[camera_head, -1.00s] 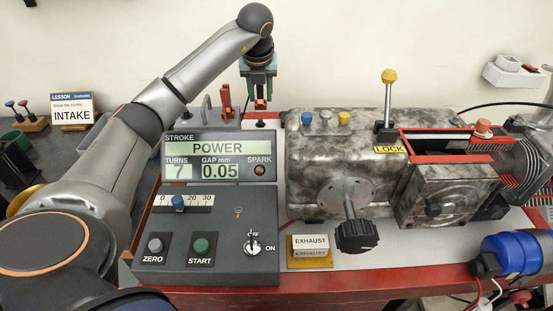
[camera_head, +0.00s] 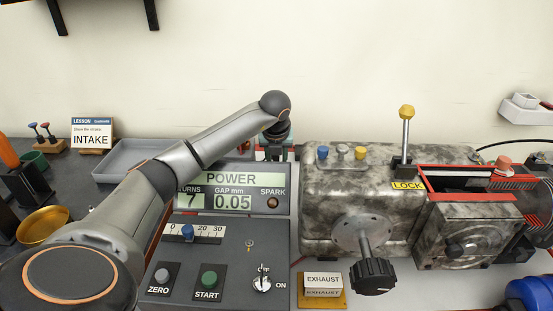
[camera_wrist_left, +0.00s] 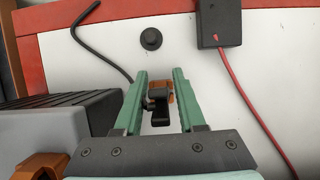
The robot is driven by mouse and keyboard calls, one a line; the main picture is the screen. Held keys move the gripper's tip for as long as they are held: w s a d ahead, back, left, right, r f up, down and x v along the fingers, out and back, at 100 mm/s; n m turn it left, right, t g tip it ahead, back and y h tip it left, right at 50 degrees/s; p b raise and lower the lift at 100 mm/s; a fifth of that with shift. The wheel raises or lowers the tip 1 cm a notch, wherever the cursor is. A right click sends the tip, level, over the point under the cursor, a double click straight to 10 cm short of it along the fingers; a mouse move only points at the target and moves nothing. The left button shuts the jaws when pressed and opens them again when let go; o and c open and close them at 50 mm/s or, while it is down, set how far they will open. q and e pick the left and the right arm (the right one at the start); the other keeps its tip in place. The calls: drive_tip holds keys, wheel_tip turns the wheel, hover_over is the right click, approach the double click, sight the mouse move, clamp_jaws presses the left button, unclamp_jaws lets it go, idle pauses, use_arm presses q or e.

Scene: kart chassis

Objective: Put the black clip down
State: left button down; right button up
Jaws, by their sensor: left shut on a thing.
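The black clip (camera_wrist_left: 159,110) shows in the left wrist view between the two green fingers of my left gripper (camera_wrist_left: 160,75), with an orange part beside it. The gripper is shut on it. In the head view my left gripper (camera_head: 276,153) is low behind the display console, and the clip is hidden there. A round black knob or post (camera_wrist_left: 150,38) stands on the white surface ahead of the fingertips. I cannot tell whether the clip touches the surface. My right gripper is not in view.
The display console (camera_head: 232,180) and the mottled engine block (camera_head: 330,190) stand close to the gripper. In the wrist view a black box (camera_wrist_left: 218,22) with a red wire lies at upper right, and a black cable (camera_wrist_left: 95,45) runs at left.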

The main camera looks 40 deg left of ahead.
use_arm(q)
drive_tip(key=shift+f, duration=0.1)
drive_tip(key=shift+f, duration=0.1)
drive_tip(key=c, duration=0.5)
unclamp_jaws()
drive_tip(key=shift+s+r, duration=0.1)
drive_tip(key=shift+r, duration=0.55)
drive_tip(key=p+v, duration=0.1)
drive_tip(key=v, duration=1)
drive_tip(key=shift+d+r, duration=0.1)
